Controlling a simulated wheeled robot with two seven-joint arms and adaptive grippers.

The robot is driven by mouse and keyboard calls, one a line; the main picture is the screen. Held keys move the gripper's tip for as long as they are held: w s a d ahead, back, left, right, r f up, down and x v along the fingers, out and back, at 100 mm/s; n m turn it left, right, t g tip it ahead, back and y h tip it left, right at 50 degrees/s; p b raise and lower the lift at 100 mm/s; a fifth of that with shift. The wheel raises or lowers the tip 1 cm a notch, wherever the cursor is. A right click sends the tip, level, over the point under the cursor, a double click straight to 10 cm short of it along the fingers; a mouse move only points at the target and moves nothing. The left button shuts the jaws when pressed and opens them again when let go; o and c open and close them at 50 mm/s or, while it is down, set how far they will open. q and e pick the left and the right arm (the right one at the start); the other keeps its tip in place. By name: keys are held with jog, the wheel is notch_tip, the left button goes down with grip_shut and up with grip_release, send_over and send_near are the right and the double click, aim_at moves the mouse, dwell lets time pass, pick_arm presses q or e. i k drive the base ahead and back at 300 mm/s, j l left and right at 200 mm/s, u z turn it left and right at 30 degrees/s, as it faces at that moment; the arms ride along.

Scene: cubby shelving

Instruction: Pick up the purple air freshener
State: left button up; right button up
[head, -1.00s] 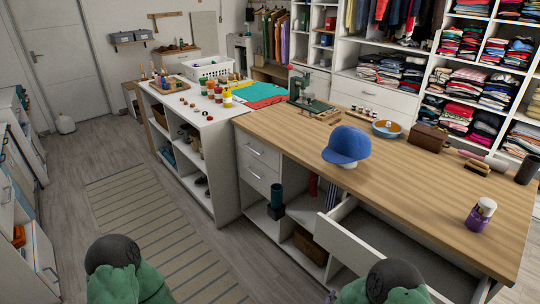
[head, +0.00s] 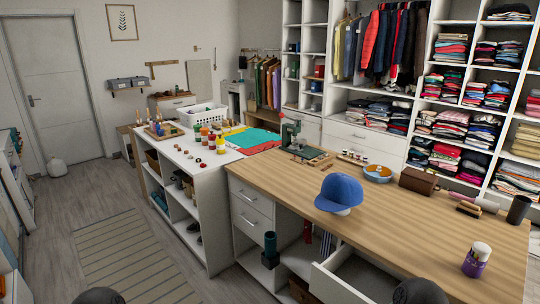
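The purple air freshener (head: 476,260) is a small can with a purple body and a white top. It stands upright on the wooden counter (head: 400,235), near its right front edge. Nothing touches it. Only dark rounded parts of my two arms show at the bottom edge of the head view. Neither of my grippers is in the picture.
A blue cap (head: 339,191) sits mid-counter. A brown box (head: 418,181), a brush and a dark cylinder (head: 518,209) stand along the back right. An open drawer (head: 345,282) juts out below the counter front. Counter space around the can is clear.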

aim_at(472, 268)
jog(key=l+z, duration=0.15)
jog(key=z, duration=1)
